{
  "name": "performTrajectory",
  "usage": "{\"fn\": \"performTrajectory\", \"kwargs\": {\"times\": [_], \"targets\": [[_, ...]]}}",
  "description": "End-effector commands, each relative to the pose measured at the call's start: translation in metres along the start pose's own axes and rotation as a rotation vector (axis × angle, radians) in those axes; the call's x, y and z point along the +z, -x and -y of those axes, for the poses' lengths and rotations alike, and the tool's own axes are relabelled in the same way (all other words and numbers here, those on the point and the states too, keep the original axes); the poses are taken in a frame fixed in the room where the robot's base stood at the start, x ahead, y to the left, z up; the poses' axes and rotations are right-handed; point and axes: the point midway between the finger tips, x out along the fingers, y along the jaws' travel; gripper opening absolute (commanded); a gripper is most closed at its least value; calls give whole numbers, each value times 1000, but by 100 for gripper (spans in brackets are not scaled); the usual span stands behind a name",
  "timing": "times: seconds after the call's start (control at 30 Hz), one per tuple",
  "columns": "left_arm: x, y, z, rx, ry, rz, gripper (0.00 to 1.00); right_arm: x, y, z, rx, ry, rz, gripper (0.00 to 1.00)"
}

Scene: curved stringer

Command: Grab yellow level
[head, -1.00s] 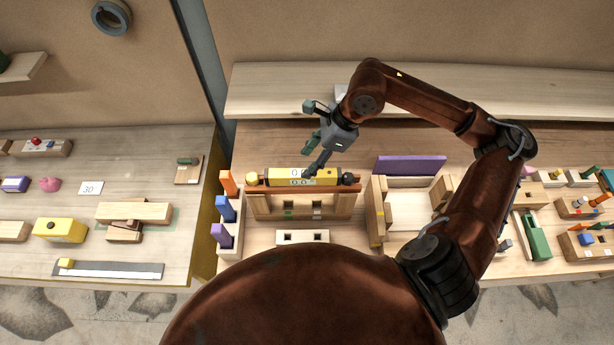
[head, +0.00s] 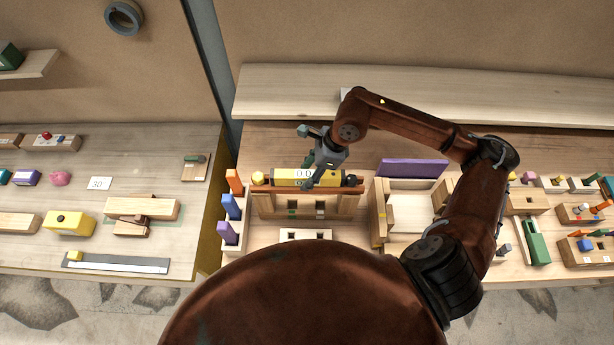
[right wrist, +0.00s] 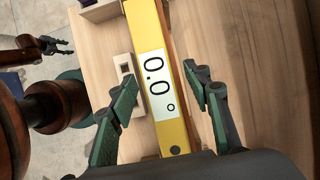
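The yellow level (head: 324,178) with a white 0.0° label lies on the brown curved stringer (head: 262,189), which rests on a wooden stand (head: 345,206). My right gripper (head: 309,184) is over the middle of the level. In the right wrist view the level (right wrist: 147,27) runs between the green fingers of my right gripper (right wrist: 168,96), which are spread with a gap on both sides. Contact with the level is not seen. My left gripper (right wrist: 68,47) shows small at the left of the right wrist view, its fingers apart and empty. It is not seen in the head view.
A purple board (head: 412,168) and a wooden frame (head: 380,222) stand right of the stand. A rack with orange, blue and purple blocks (head: 231,207) is close on its left. A long plank shelf (head: 450,92) runs behind. A small wooden block (head: 306,234) lies in front.

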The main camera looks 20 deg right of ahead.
Motion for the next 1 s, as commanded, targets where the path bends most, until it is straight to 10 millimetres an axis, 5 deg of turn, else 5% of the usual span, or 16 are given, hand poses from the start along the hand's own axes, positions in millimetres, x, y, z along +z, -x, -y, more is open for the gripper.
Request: {"fn": "performTrajectory", "kwargs": {"times": [0.63, 1.0], "targets": [[-1, 0, 1, -1, 0, -1, 40, 0, 1, 0, 0, 0, 0, 1], [-1, -1, 1, -1, -1, -1, 40, 1, 2, 0, -1, 1, 1, 0]]}}
